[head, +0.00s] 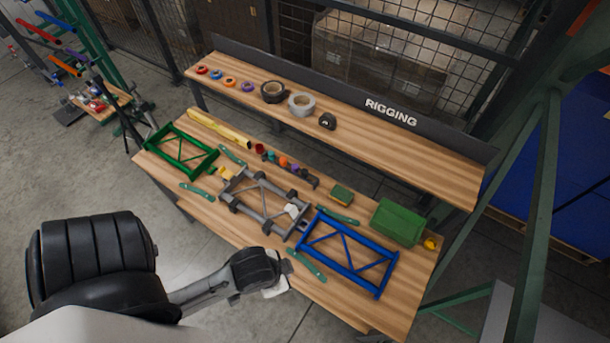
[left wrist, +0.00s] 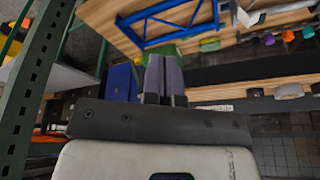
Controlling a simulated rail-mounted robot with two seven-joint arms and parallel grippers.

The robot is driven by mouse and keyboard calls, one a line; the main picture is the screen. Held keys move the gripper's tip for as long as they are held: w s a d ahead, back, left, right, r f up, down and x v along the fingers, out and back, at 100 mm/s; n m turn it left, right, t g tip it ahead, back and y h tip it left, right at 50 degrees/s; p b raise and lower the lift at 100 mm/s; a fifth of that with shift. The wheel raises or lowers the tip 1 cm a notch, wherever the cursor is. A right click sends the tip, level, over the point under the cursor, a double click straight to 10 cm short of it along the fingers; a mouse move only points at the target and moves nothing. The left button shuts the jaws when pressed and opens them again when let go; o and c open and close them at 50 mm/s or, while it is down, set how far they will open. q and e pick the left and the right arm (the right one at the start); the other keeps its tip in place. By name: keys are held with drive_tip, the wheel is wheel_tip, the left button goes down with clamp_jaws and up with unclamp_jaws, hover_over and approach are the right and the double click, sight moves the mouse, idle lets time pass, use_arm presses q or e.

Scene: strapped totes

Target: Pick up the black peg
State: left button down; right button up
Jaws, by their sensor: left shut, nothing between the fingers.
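A small dark piece (head: 313,182) lies at the right end of a row of coloured pieces on the front bench in the head view. It may be the black peg, but it is too small to be sure. My left gripper (left wrist: 163,78) is shut and empty in the left wrist view, its two fingers side by side. In the head view my left arm reaches in from the left to the bench's front edge, well apart from the dark piece, and its fingers are largely hidden by the wrist. My right gripper is in neither view.
A green frame (head: 163,154), a grey frame (head: 238,207) and a blue frame (head: 383,251) lie on the bench. A green box (head: 398,222) stands at right. The rear shelf holds a black tape roll (head: 272,92), a grey roll (head: 301,104) and a dark tape measure (head: 327,121).

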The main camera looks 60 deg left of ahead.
use_arm(q)
drive_tip(key=c, duration=1.9)
unclamp_jaws()
drive_tip(key=o, duration=0.8)
drive_tip(key=shift+f, duration=0.1)
